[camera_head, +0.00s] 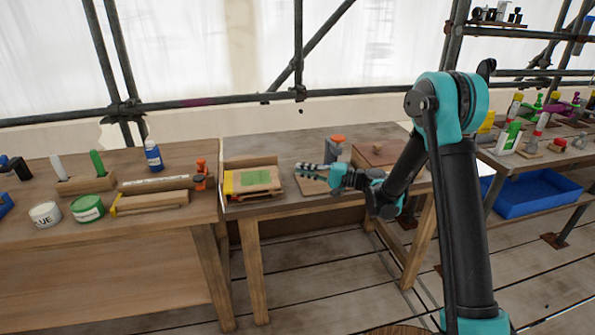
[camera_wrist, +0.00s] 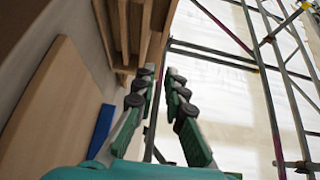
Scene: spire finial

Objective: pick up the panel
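I cannot tell for certain which piece is the panel. A flat wooden piece with a green patch (camera_head: 257,178) lies in a low stack on the middle bench. A plain thin board (camera_head: 318,187) lies flat on the bench under my gripper (camera_head: 299,170). A wooden board also shows at the left of the wrist view (camera_wrist: 52,112). My gripper points left, toward the stack, above the bench. In the wrist view its fingers (camera_wrist: 161,71) are apart with nothing between them. Stacked wooden edges (camera_wrist: 138,30) show past the fingertips.
The left bench (camera_head: 130,235) holds a blue bottle (camera_head: 153,155), cans (camera_head: 88,208) and wooden blocks. A reddish-brown board (camera_head: 377,154) and an orange-topped tool (camera_head: 335,148) stand behind my gripper. A blue bin (camera_head: 535,195) sits on the right shelf. Scaffold poles run behind.

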